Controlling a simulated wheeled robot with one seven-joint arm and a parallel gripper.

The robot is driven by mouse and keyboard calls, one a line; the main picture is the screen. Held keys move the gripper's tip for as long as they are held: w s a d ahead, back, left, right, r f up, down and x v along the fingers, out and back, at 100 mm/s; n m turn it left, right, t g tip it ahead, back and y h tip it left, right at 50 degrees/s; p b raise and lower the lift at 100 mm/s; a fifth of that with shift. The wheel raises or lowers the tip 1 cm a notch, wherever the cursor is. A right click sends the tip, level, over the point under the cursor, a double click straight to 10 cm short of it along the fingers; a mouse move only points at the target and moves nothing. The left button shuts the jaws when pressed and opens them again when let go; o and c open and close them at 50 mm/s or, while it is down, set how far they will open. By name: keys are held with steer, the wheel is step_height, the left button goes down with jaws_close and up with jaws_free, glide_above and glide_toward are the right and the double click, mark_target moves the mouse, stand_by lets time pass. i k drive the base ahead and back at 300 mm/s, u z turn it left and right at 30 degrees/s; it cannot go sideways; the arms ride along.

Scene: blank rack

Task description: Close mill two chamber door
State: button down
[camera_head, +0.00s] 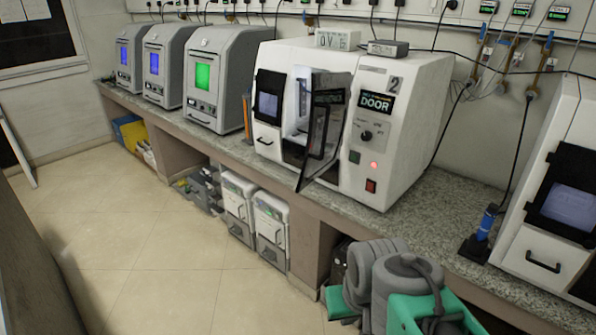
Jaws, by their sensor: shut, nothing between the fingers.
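Mill two is a white machine (415,110) marked "2", standing on the counter. Its small display (376,103) reads "DOOR" and a red light (374,165) glows on its control panel. Its dark-framed, see-through chamber door (325,125) stands open, swung out from the front, with its lower corner sticking out past the counter's edge. The door partly hides the chamber opening (300,95). My gripper's fingers are not visible.
Three grey machines with lit screens stand on the counter (460,212) at left. Another white machine (545,245) stands at right, a blue-topped tool (487,222) beside it. White units (270,225) sit under the counter. The floor (150,250) at left is clear.

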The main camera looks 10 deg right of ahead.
mark_target(330, 92)
steer(key=u, duration=0.6)
steer(key=i, duration=0.7)
steer(key=u, duration=0.35)
